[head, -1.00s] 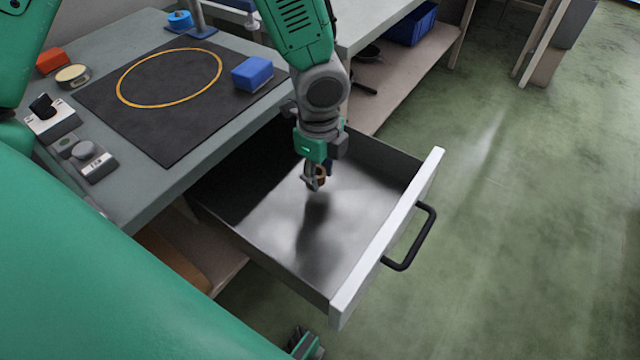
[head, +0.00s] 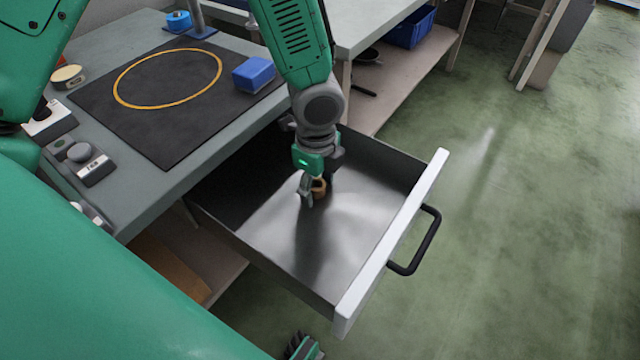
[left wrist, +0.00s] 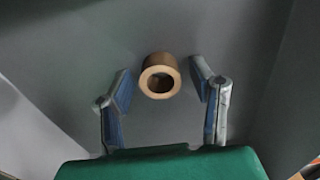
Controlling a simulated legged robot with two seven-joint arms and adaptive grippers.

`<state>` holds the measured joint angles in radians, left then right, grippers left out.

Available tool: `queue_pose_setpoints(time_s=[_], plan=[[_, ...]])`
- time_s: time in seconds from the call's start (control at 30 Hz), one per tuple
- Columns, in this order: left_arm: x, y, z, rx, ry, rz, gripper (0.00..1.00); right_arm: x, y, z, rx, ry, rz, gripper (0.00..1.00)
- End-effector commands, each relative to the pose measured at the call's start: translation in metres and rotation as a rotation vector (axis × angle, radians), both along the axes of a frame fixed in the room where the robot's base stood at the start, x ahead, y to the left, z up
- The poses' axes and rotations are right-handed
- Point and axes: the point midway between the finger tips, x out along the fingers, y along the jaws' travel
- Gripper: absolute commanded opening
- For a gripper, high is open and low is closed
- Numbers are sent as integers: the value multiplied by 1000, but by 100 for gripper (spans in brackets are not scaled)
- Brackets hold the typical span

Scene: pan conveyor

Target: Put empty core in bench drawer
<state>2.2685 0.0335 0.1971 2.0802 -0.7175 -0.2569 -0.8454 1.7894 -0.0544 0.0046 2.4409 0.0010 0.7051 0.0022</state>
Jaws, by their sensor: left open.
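The empty core, a small brown cardboard ring (head: 319,187), is inside the pulled-out bench drawer (head: 372,222). In the left wrist view the core (left wrist: 160,76) shows its open end between my two fingers, with a gap on each side. It appears to rest on the drawer's grey floor, though its contact is hard to see. My left gripper (head: 311,192) is inside the drawer, pointing down, open around the core. One finger hides part of the core in the head view.
The drawer's pale front and black handle (head: 428,240) face the green floor at right. The bench carries a dark mat (head: 165,125) with a yellow ring, a blue block (head: 255,74) and small control boxes (head: 85,160). The drawer is otherwise bare.

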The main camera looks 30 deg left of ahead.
Motion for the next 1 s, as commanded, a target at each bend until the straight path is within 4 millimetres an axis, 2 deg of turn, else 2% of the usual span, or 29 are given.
queue_pose_setpoints(time_s=[0.17, 0.4, 0.6, 0.77, 1.0], plan=[[1, -1, 23, 0, -3, 0, 49, 0, 0, 9, 0, 0, 0, 53], [1, -2, 77, -1, -5, 1, 49, 0, 0, 27, 0, 0, 0, 53], [1, -1, 110, -1, -2, 2, 49, 0, 0, 37, 0, 0, 0, 53], [0, -1, 122, 0, -1, 0, 49, 0, 0, 40, 0, 0, 0, 53], [0, -1, 123, 1, 0, 0, 49, 0, 0, 40, 0, 0, 0, 53]])
